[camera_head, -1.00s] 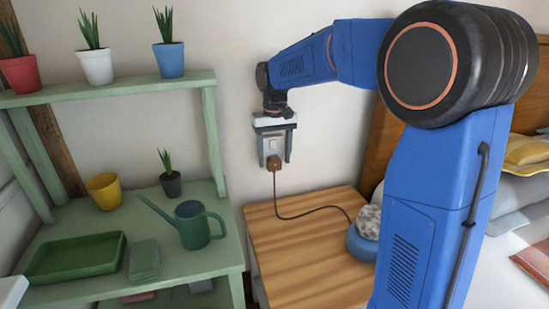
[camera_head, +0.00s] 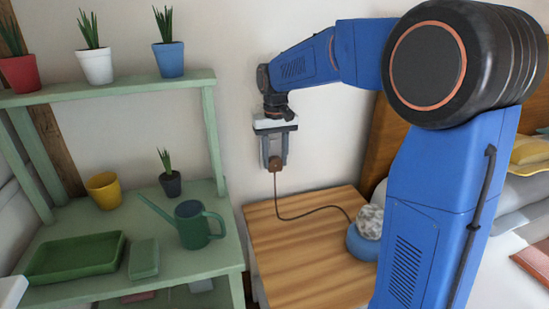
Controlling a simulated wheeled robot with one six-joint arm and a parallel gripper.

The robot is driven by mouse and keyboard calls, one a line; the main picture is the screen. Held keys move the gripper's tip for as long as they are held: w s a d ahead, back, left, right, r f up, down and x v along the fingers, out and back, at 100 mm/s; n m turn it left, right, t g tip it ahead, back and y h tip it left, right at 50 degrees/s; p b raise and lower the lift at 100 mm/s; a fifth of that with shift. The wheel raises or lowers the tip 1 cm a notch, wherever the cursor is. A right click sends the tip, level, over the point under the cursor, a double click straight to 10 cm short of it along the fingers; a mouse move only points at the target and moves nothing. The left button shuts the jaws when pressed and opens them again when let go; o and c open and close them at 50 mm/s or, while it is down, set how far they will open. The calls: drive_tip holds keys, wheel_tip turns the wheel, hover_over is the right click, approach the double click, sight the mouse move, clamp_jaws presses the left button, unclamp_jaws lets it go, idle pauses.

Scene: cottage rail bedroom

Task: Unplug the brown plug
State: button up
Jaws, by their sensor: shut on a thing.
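The brown plug (camera_head: 275,164) is at the wall, at the lower end of my gripper, with its dark cord running down from it. My gripper (camera_head: 274,160) points downward, and its two grey fingers are around the plug, shut on it. The wall socket (camera_head: 273,147) shows only partly between the fingers. I cannot tell whether the plug is still seated in it. The cord (camera_head: 308,211) curves over the bedside table to a blue lamp-like base (camera_head: 362,243) with a speckled top.
The wooden bedside table (camera_head: 300,262) stands below the gripper. At left is a green plant shelf (camera_head: 110,90) with pots, a green watering can (camera_head: 197,226) and a tray (camera_head: 75,258). A bed with pillows (camera_head: 530,150) is at right, behind my arm.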

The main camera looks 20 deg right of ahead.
drive_tip(key=shift+s, duration=2.25)
drive_tip(key=shift+s, duration=0.1)
